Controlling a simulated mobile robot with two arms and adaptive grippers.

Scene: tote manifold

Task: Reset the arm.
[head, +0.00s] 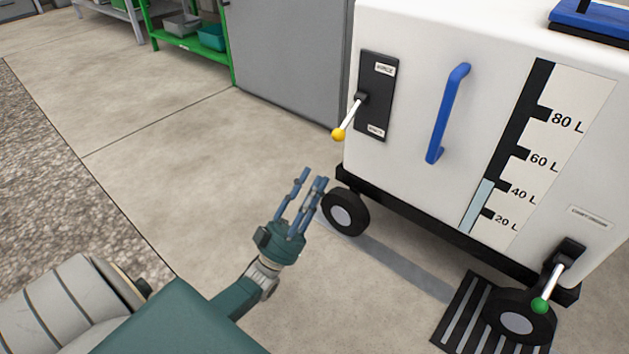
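My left gripper (306,182) is at the middle of the head view, above the concrete floor and to the left of the white wheeled tank. Its blue fingers point up and look spread, with nothing between them. It touches nothing that I can see. The yellow-knobbed lever (349,117) on the tank's black plate is above and to the right of it in the picture. My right gripper is not in the view.
The white tank (420,120) has a blue handle (447,113), a level gauge (535,150) and a green-knobbed lever (550,283). Its black wheel (345,212) is close to my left gripper in the picture. A green shelf (190,42) stands behind. Floor at left is clear.

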